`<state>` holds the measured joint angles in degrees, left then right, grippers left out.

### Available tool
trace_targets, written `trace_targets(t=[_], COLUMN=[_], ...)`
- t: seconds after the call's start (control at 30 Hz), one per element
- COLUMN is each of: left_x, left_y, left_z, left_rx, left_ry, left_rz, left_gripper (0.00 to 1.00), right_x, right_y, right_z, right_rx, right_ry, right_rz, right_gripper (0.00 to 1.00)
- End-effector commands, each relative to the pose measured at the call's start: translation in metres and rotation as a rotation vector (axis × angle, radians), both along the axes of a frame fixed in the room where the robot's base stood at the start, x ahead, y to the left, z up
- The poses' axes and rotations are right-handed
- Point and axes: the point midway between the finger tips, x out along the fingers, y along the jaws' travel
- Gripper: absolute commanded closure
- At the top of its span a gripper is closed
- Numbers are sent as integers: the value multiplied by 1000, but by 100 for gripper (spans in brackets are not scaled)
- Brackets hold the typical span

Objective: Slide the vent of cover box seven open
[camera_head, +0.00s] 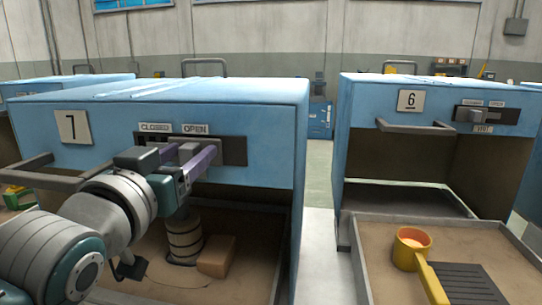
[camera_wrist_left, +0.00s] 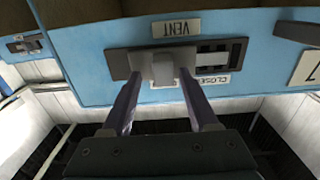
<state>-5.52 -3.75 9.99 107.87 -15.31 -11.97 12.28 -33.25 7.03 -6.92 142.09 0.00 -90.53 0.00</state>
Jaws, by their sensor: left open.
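Cover box seven (camera_head: 275,120) is the blue box at left in the head view, with a 7 plate. Its vent plate (camera_head: 235,150) carries CLOSED and OPEN labels. The vent's grey knob (camera_wrist_left: 163,70) sits toward the OPEN side, and dark slots (camera_wrist_left: 213,60) show on the CLOSED side in the left wrist view. My left gripper (camera_wrist_left: 160,90) is open, with one purple finger on each side of the knob; contact cannot be told. It also shows in the head view (camera_head: 188,158), hiding part of the vent. My right gripper is not in view.
A grey handle (camera_head: 30,172) sticks out left of the vent. Inside box seven are a ribbed cylinder (camera_head: 184,240) and a tan block (camera_head: 217,256). Box six (camera_head: 365,140) stands at right, with a yellow ladle (camera_head: 411,248) in front. A gap separates the boxes.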

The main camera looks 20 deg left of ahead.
Motion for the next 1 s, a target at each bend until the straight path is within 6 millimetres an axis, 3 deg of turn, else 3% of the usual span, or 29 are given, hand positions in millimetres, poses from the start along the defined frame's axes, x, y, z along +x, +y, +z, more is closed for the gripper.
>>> trace_targets(t=[0.5, 0.7, 1.0], left_x=[-81, -93, -94], left_y=[-20, -23, -23], left_z=[-1, 0, 0], left_rx=[-1, -2, -1], left_ry=[2, 1, 0], left_rz=[-2, -2, -2], left_gripper=[40, 40, 40], right_x=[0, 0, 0], right_y=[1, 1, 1], right_z=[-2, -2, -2], right_rx=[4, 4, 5], right_ry=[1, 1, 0], right_rz=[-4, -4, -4], right_gripper=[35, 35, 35])
